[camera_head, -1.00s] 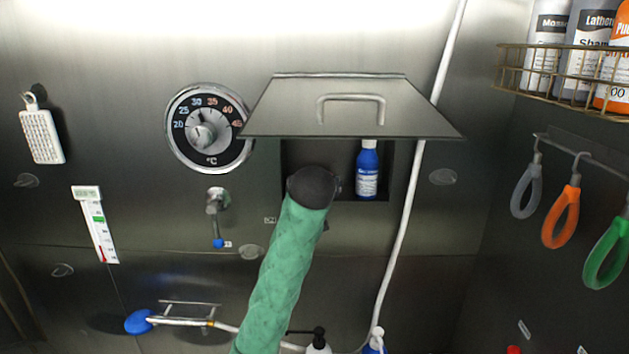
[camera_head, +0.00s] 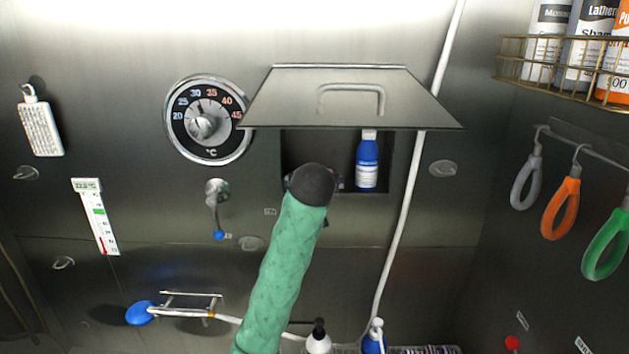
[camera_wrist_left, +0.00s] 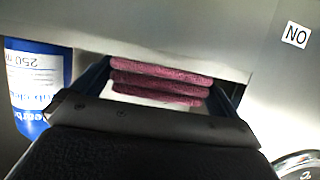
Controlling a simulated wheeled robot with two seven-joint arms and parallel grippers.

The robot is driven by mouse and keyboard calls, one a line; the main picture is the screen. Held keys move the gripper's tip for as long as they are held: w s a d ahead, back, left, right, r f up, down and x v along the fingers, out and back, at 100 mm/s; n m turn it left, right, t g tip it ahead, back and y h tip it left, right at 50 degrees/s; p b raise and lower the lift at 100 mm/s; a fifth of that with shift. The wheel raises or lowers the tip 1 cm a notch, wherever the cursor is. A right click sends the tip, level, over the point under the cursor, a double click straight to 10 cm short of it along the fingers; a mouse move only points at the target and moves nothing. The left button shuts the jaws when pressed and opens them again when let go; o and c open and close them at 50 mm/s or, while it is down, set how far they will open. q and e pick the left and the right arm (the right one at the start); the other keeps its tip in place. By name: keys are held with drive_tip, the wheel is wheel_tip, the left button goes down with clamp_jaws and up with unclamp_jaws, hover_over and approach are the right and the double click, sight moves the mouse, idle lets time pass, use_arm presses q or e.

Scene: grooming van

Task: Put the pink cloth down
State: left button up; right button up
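The pink cloth (camera_wrist_left: 160,82) shows in the left wrist view as a folded stack of dark pink layers. It lies between the two fingers of my left gripper (camera_wrist_left: 165,88) and spans nearly the whole gap, with its sides at or very close to the fingers. In the head view my green-sleeved left arm reaches to the open wall niche (camera_head: 297,146), and its dark wrist end hides the fingers and the cloth. A pale surface shows just below the cloth in the wrist view. My right gripper is in neither view.
A blue bottle (camera_head: 367,162) stands in the niche right of my gripper; it also shows in the wrist view (camera_wrist_left: 38,85). A raised lid (camera_head: 350,97) juts out above the niche. A white hose (camera_head: 404,215) runs down its right side. A temperature dial (camera_head: 207,120) is to the left.

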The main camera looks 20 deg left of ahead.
use_arm(q)
drive_tip(key=shift+r, duration=0.1)
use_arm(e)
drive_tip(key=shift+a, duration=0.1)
use_arm(q)
drive_tip(key=shift+r, duration=0.5)
drive_tip(key=b+v, duration=0.3)
drive_tip(key=v, duration=0.9)
drive_tip(key=shift+b, duration=0.35)
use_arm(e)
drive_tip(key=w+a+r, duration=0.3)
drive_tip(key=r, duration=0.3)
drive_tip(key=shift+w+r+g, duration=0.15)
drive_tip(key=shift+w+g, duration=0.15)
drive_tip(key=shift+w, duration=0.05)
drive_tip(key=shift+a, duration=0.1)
